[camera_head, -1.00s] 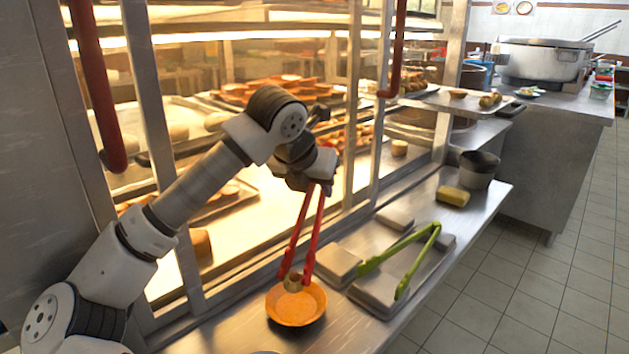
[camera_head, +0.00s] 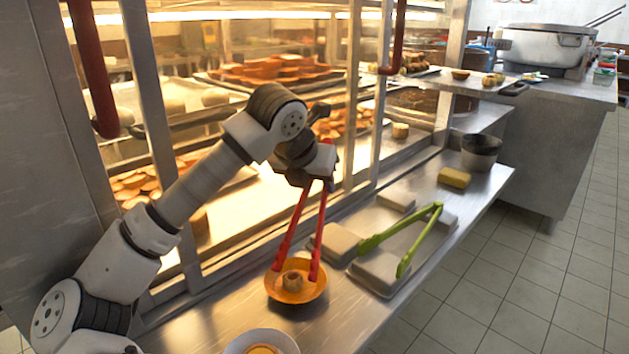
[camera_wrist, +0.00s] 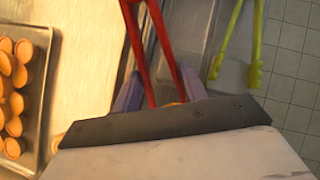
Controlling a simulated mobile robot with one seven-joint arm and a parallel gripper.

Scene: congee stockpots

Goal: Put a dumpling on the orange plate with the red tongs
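My gripper (camera_head: 322,182) holds the red tongs (camera_head: 319,225) by their upper end, and they hang tips-down over the orange plate (camera_head: 278,297). The tong arms are spread apart. A small brownish dumpling (camera_head: 292,281) sits in the plate, between the tips, with gaps on both sides. In the wrist view the red tongs (camera_wrist: 133,40) run between my purple gripper fingers (camera_wrist: 160,92); the exact grip is partly hidden by the gripper body. The dumpling is hidden there.
Green tongs (camera_head: 405,240) lie on flat grey containers right of the plate. A white bowl (camera_head: 262,341) is at the near counter edge. A yellow sponge (camera_head: 454,177) and dark pot (camera_head: 480,152) stand farther right. Metal posts and a lit food case are close behind my arm.

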